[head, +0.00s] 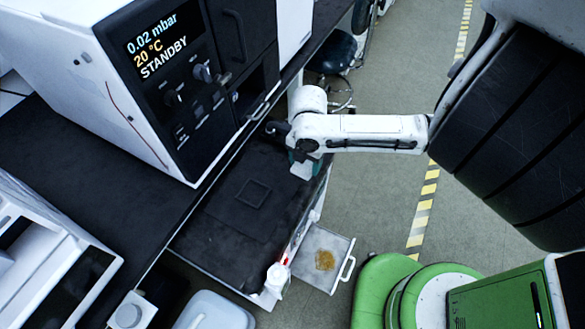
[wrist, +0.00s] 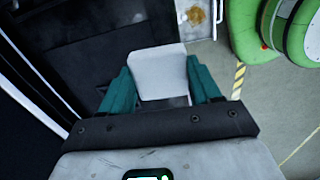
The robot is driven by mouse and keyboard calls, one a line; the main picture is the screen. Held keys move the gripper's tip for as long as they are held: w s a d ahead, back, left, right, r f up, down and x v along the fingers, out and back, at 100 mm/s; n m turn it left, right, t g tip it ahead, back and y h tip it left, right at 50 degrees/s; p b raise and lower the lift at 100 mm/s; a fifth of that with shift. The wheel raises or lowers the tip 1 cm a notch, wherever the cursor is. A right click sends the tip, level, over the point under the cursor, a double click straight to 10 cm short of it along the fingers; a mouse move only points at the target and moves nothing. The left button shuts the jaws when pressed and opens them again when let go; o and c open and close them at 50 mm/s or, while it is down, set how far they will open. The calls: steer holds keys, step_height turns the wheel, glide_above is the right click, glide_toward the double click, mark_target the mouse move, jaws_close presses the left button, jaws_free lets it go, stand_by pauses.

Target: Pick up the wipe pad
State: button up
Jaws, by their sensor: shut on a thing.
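The wipe pad, a white squarish block (wrist: 157,72), sits between the two teal fingers of my gripper (wrist: 159,80) in the wrist view. The fingers touch it on both sides and its far part sticks out beyond their tips. In the head view, my gripper (head: 300,157) is at the right edge of the black lower bench surface, with the white pad (head: 302,171) showing below it. From these views I cannot tell how high the pad is above the surface.
A pulled-out tray (head: 313,263) with a brown stain juts from the lower bench (head: 225,245). A white bottle (head: 277,275) stands beside it. A white instrument (head: 120,100) with a lit display is at the upper left. A stool (head: 335,52) stands behind. The lower bench's middle is clear.

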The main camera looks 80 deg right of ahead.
steer(key=s+r, duration=0.4)
steer(key=s, duration=0.5)
steer(key=shift+s+d+r+b, duration=0.15)
steer(key=shift+s+r+b, duration=0.1)
steer(key=shift+r+b, duration=0.1)
